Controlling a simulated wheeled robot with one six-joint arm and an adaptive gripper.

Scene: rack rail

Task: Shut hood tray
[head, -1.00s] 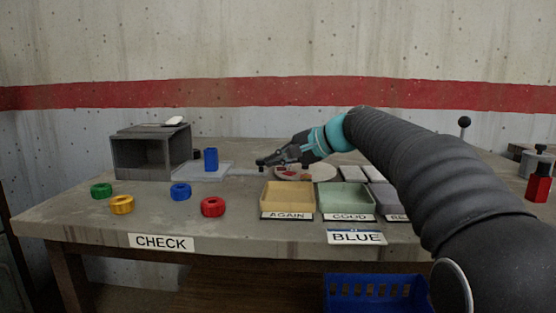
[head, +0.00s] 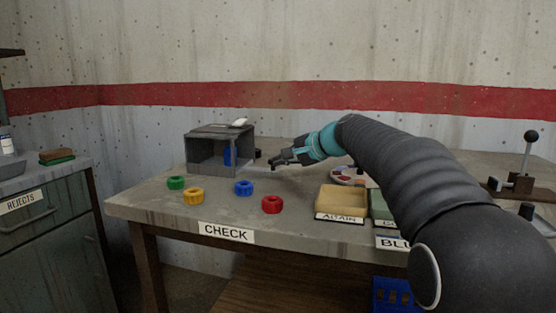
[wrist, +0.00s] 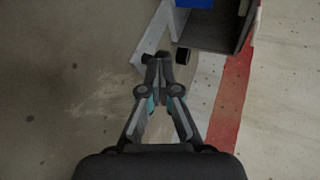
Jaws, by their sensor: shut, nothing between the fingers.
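The hood (head: 205,132) is a dark grey open-fronted box on the table. A blue cylinder (head: 227,155) stands inside it on the pale tray. In the wrist view the hood (wrist: 232,30) is at top right, the blue cylinder (wrist: 195,3) shows at the top edge, and a pale strip that looks like part of the tray (wrist: 150,40) sticks out at the hood's side. My gripper (head: 274,163) is shut and empty, just right of the hood. Its fingertips (wrist: 157,62) are close to the pale strip; I cannot tell if they touch it.
Green (head: 176,182), yellow (head: 193,196), blue (head: 243,188) and red (head: 272,204) rings lie in front of the hood. The AGAIN tray (head: 340,217) is at right. A small white item (head: 239,122) lies on the hood. A rejects cabinet (head: 50,220) stands at left.

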